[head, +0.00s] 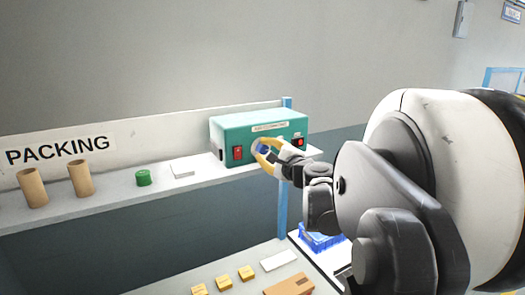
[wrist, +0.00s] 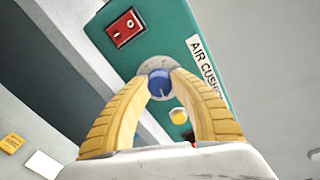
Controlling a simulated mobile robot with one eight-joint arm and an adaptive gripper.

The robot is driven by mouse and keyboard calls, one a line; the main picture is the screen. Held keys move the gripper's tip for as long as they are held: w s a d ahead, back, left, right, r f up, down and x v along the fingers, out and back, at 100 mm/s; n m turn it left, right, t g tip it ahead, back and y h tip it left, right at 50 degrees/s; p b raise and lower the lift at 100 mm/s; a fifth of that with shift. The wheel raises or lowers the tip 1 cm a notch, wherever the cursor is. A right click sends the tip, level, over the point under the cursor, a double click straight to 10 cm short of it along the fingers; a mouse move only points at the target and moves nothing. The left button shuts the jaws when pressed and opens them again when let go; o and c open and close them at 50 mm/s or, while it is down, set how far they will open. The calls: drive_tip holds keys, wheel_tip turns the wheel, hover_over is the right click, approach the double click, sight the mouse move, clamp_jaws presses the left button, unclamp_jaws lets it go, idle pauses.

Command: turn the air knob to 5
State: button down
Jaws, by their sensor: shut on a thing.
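The teal blower box (head: 232,130) stands at the right end of the shelf in the head view, with a red switch (head: 238,153) on its front. In the wrist view the blue air knob (wrist: 160,82) sits on a grey round dial plate (wrist: 155,64) on the teal front (wrist: 178,25). My gripper (head: 264,148) is in front of the box, its yellow fingers closed around the knob from both sides. It also shows in the wrist view (wrist: 160,78). A pale line marks the knob's face. The dial's numbers are not readable, so the setting cannot be told.
The white shelf (head: 110,205) holds two cardboard tubes (head: 80,178), a green round piece (head: 144,177) and a white pad (head: 182,168) left of the box. A blue post (head: 283,215) stands below the box. Small yellow boxes (head: 224,282) lie on the lower bench.

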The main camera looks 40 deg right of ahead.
drive_tip(key=c, duration=1.1)
unclamp_jaws()
